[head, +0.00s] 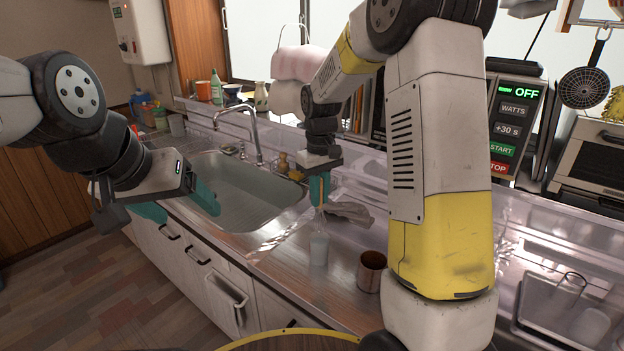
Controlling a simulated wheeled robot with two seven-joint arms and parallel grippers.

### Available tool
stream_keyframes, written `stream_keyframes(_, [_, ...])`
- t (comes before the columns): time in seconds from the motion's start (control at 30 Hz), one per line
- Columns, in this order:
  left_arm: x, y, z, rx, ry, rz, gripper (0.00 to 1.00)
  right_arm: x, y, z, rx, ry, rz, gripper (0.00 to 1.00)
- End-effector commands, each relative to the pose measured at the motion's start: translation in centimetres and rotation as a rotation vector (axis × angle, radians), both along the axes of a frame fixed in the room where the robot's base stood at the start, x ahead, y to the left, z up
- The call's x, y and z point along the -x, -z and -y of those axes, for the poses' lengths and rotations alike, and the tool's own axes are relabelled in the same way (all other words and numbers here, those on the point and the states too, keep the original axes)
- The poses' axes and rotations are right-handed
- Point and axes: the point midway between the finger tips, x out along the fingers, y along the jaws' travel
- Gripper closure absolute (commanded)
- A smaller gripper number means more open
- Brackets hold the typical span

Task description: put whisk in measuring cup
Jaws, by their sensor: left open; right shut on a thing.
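My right gripper (320,190) points down over the counter to the right of the sink. It is shut on a thin upright thing, which looks like the whisk; its fingers hide most of it. Directly below stands a small pale, translucent vessel (319,250), which looks like the measuring cup. The lower end of the held whisk is close to the cup's mouth; I cannot tell whether it is inside. My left gripper (178,206) is open and empty, in front of the sink's left part, with its fingers spread wide.
A brown metallic mug (371,272) stands right of the cup, near my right arm. A grey cloth (350,212) lies behind the cup. The sink (250,200) with its faucet (252,135) is to the left. A dish rack (560,315) is at the lower right.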

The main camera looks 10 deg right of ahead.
Motion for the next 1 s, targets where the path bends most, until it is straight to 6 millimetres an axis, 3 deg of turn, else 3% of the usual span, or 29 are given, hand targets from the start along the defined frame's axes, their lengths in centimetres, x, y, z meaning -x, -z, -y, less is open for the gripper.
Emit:
stream_keyframes(0.6, [0.0,0.0,0.0,0.0,0.0,0.0,0.25,0.1,7.3,0.0,0.0,0.001,-0.002,1.0])
stream_keyframes(1.0, [0.0,0.0,0.0,0.0,0.0,0.0,0.25,0.0,9.0,0.0,0.0,0.001,0.0,1.0])
